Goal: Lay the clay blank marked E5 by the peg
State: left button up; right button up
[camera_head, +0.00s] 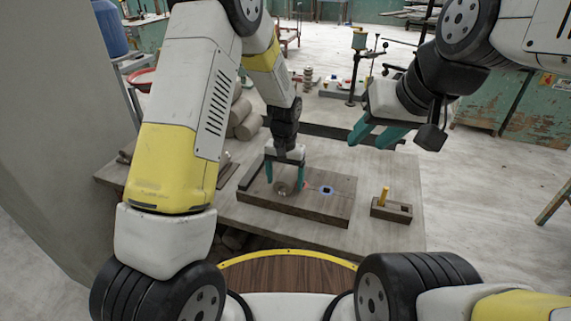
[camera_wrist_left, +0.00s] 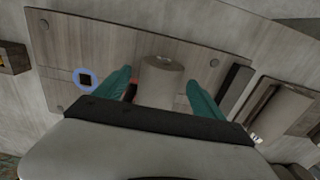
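A pale clay cylinder (camera_wrist_left: 161,78) lies on the wooden board (camera_head: 325,210); I can read no E5 mark on it. My left gripper (camera_wrist_left: 158,76) is over the board with its teal fingers open, one on each side of the cylinder. A gap shows on the left side in the left wrist view; the right finger is very close, and I cannot tell if it touches. In the head view the cylinder (camera_head: 282,188) is partly hidden. My right gripper (camera_head: 376,137) is open, empty and raised.
A blue ring with a dark square (camera_head: 326,190) marks the board, with a reddish spot beside it. In the left wrist view a dark bar (camera_wrist_left: 236,84) and a holder with another pale cylinder (camera_wrist_left: 281,110) lie to the right. Bare tabletop (camera_head: 385,240) surrounds the peg block.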

pick_arm(q)
notch_tip(320, 180, up, 8)
jog(key=shift+f, duration=0.1)
dwell(0.5)
dwell(0.4)
jog(key=s+a+r+n+t+h, duration=0.1)
jog(key=s+a+r, duration=0.3)
jog(key=r, duration=0.4)
jog(key=s+a+r+n+t+h, duration=0.15)
jog(key=s+a+r, duration=0.25)
jog(key=r, duration=0.4)
jog(key=s+a+r+t, duration=0.2)
jog(key=s+r, duration=0.1)
jog(key=s, duration=0.4)
jog(key=s+a+r+t, duration=0.1)
jog(key=s+a+r, duration=0.2)
jog(key=s, duration=0.4)
jog(key=shift+s+t, duration=0.35)
